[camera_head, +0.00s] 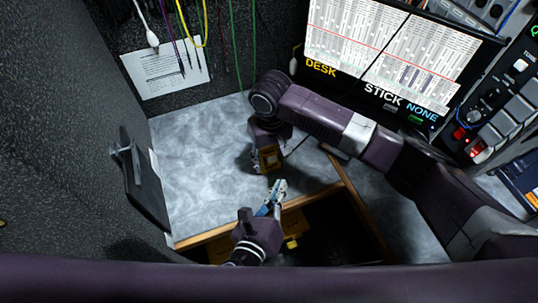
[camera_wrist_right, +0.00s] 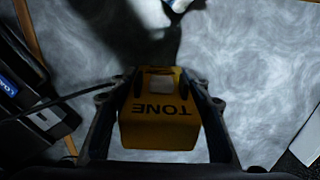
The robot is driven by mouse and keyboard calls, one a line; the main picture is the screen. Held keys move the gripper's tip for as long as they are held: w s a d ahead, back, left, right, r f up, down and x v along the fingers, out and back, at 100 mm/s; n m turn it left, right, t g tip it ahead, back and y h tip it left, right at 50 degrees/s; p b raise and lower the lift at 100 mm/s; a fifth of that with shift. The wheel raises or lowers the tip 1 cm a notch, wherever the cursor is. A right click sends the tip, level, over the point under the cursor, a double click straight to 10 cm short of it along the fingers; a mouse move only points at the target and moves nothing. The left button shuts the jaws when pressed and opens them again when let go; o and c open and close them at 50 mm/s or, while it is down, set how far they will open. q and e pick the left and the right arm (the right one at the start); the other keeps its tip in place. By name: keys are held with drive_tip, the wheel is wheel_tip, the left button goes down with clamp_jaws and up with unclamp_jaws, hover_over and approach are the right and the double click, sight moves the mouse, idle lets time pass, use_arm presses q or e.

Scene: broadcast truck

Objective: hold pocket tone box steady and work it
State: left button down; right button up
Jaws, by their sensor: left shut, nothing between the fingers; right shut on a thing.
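The pocket tone box (camera_head: 268,159) is a small yellow box at the front part of the grey desktop. In the right wrist view the tone box (camera_wrist_right: 160,130) shows the word TONE upside down and a pale square near its far end. My right gripper (camera_head: 265,150) is shut on it, with one finger along each side. My left gripper (camera_head: 277,188) is shut and empty, just below the box in the head view, apart from it and pointing up towards it. Whether the box touches the desktop cannot be told.
The marbled grey desktop (camera_head: 195,150) is clear to the left. An open dark drawer or recess (camera_head: 335,225) lies in front, with yellow things inside. A dark panel (camera_head: 146,180) stands at the left edge. A screen (camera_head: 385,50) and control gear (camera_head: 490,110) stand at the right.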

drive_tip(key=shift+d+f, duration=0.1)
idle(0.3)
drive_tip(key=o, duration=1.3)
drive_tip(key=shift+o, duration=0.3)
drive_tip(key=shift+r, duration=0.2)
